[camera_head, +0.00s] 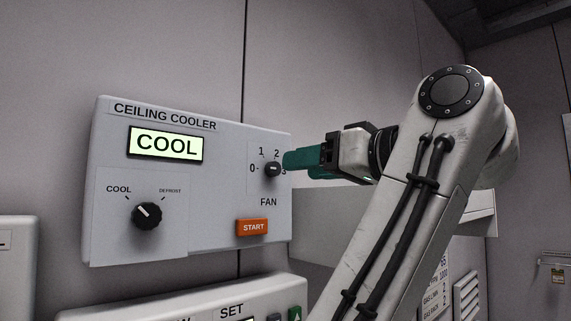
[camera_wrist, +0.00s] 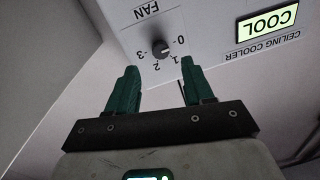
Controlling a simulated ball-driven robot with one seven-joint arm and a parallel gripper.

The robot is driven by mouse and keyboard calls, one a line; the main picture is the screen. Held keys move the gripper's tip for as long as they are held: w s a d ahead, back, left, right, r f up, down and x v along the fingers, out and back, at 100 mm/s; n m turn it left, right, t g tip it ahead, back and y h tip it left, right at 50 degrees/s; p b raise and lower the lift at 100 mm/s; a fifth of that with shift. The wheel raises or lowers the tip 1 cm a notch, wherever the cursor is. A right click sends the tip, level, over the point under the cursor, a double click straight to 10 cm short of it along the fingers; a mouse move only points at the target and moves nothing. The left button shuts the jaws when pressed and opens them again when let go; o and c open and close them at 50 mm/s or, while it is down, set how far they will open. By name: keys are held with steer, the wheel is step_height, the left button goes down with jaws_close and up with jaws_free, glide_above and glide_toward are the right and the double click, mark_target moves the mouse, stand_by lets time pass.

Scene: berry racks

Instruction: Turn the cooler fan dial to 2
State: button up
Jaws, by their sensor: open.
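The fan dial (camera_head: 272,169) is a small black knob on the right side of the white ceiling cooler panel (camera_head: 190,235), ringed by the figures 0, 1, 2 and 3. A small pale mark on it seems to face 0, but it is too small to be sure. In the wrist view the dial (camera_wrist: 161,50) shows just beyond and between my green fingertips. My gripper (camera_head: 287,160) comes in from the right, close to the dial and partly covering the 3. In the wrist view my gripper (camera_wrist: 157,67) is open and empty, with a gap between it and the dial.
A larger black COOL/DEFROST knob (camera_head: 147,215) sits at the panel's lower left, under a lit display reading COOL (camera_head: 166,144). An orange START button (camera_head: 252,227) lies below the fan dial. Another white panel (camera_head: 190,300) is mounted beneath.

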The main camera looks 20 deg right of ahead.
mark_target(276, 169)
steer(key=shift+p+x, duration=1)
steer(key=shift+x, duration=1.8)
jaws_close()
